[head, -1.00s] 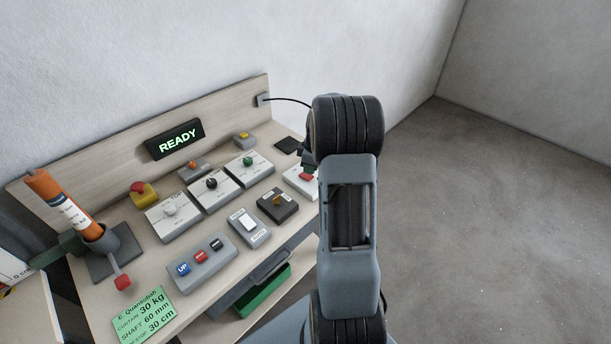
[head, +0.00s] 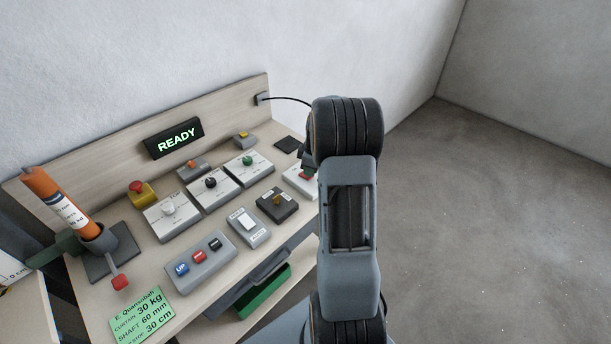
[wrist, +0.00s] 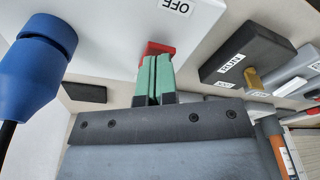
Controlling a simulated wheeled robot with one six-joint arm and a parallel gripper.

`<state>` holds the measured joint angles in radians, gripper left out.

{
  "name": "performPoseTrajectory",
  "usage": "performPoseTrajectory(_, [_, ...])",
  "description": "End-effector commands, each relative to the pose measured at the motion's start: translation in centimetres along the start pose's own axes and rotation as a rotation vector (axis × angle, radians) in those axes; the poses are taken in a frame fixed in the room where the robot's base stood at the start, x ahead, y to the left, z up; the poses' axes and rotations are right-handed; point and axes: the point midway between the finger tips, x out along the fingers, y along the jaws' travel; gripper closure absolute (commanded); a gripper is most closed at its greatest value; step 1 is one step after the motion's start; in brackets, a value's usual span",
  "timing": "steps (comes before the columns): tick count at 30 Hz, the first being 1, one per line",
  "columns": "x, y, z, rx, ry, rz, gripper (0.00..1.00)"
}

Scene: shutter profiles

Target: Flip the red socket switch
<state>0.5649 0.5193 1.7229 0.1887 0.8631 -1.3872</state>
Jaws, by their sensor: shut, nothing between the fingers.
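The red socket switch (wrist: 158,47) sits on the edge of a white socket box (wrist: 120,20) with an OFF label in the wrist view. My gripper (wrist: 154,60) is shut and empty, its two green fingers together. Its tips overlap the lower part of the red switch; I cannot tell whether they press on it. In the head view the white box (head: 291,180) shows at the bench's right end, partly hidden by my arm. A blue plug (wrist: 40,62) with a black cable is left of the fingers in the wrist view.
A dark box with a brass key switch (head: 277,203) and a grey rocker switch box (head: 247,227) stand left of the socket. Several white knob boxes, a READY display (head: 173,138) and a button box (head: 200,256) are further left. Open floor lies right.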

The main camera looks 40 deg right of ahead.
Motion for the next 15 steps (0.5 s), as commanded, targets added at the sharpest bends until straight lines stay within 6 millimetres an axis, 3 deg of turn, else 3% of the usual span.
performPoseTrajectory(15, [0.87,-0.01,0.12,0.000,0.000,0.000,1.00])
